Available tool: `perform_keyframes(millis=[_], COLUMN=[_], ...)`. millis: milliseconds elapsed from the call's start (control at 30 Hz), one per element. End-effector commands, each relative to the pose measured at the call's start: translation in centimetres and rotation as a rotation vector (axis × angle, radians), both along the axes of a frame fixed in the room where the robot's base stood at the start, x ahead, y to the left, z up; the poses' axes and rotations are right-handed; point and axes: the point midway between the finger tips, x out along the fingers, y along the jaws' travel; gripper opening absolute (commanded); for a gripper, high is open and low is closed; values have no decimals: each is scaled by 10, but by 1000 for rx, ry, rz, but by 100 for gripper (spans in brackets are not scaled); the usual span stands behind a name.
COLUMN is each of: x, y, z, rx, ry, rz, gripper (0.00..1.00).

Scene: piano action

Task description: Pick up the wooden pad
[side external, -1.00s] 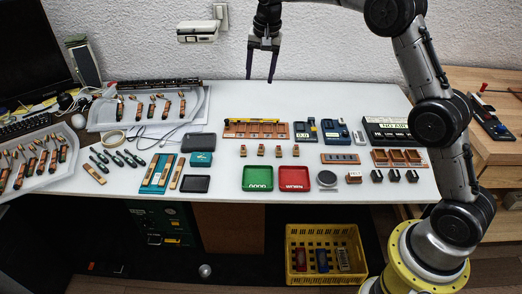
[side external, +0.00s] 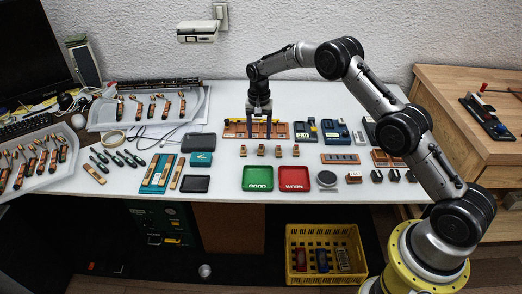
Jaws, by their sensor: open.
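My gripper (side external: 259,134) is open and empty, pointing down, with its two fingers in front of the long brown wooden rack (side external: 283,131) at the middle back of the white table. Several small wooden blocks stand in a row just nearer the camera; one block (side external: 261,150) is right below the fingers in the picture, another block (side external: 243,150) is left of it and another (side external: 278,150) right of it. I cannot tell for sure which piece is the wooden pad. The fingers hide part of the rack.
A green tray (side external: 257,189) and a red tray (side external: 294,189) lie in front of the blocks. Blue devices (side external: 335,132) stand at right behind. Tools and a dark box (side external: 198,142) lie left. A yellow crate (side external: 326,280) is below.

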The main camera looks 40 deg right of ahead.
Motion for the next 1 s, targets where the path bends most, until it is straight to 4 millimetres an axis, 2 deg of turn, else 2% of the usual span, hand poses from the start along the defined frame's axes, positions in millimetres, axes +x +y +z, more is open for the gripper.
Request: perform_keyframes(millis=[167, 433, 767, 1000], x=[-2, -6, -5, -5], y=[-1, -3, -3, -3], z=[-12, -49, -56, -56], rx=[0, 0, 0, 0], ry=[1, 1, 0, 0], rz=[0, 0, 0, 0], gripper=[62, 62, 62, 21])
